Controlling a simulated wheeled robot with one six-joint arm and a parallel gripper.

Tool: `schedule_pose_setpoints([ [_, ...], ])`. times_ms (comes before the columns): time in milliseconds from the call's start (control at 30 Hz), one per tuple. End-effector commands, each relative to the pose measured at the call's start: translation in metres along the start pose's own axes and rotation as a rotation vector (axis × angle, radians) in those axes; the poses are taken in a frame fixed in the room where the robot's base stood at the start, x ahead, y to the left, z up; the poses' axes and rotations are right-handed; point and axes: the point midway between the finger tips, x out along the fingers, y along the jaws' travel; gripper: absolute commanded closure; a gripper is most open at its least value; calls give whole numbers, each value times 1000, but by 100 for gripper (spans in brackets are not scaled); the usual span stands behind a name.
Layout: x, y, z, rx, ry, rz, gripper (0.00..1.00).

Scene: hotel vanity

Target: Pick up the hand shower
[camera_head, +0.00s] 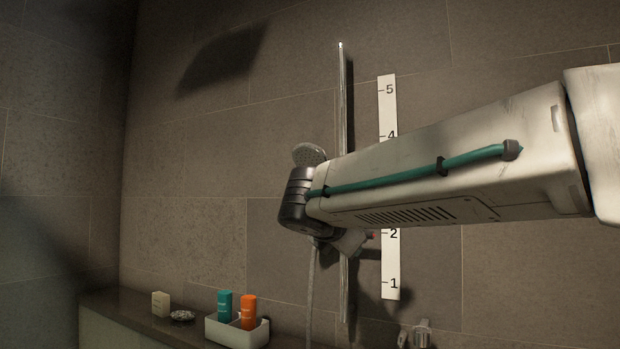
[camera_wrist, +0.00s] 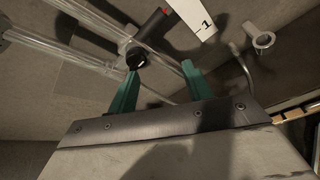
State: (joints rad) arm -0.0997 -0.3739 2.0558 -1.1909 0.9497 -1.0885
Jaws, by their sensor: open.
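The hand shower's round grey head (camera_head: 309,154) shows in the head view just above my black wrist joint, beside the chrome riser rail (camera_head: 344,100). Its handle is hidden there behind my arm. A hose (camera_head: 312,290) hangs below. My gripper is mostly hidden in the head view. In the wrist view my gripper (camera_wrist: 160,69) is open, its two teal fingers apart with nothing held between them. A dark bracket (camera_wrist: 152,30) with a round black end lies just beyond the fingertips. Chrome tubes run to it from the upper left; I cannot tell which is the handle.
A white numbered strip (camera_head: 387,95) is on the tiled wall right of the rail. A ledge (camera_head: 105,300) at lower left bears a cream block (camera_head: 160,304), a small dish (camera_head: 182,316) and a white caddy (camera_head: 235,335) with teal and orange bottles. A chrome fitting (camera_head: 422,333) is low right.

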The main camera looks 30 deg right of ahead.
Motion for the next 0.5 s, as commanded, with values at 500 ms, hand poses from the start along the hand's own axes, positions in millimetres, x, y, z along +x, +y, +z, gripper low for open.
schedule_pose_setpoints([
  [500, 12, 138, 50, -637, -326, 231, 50],
])
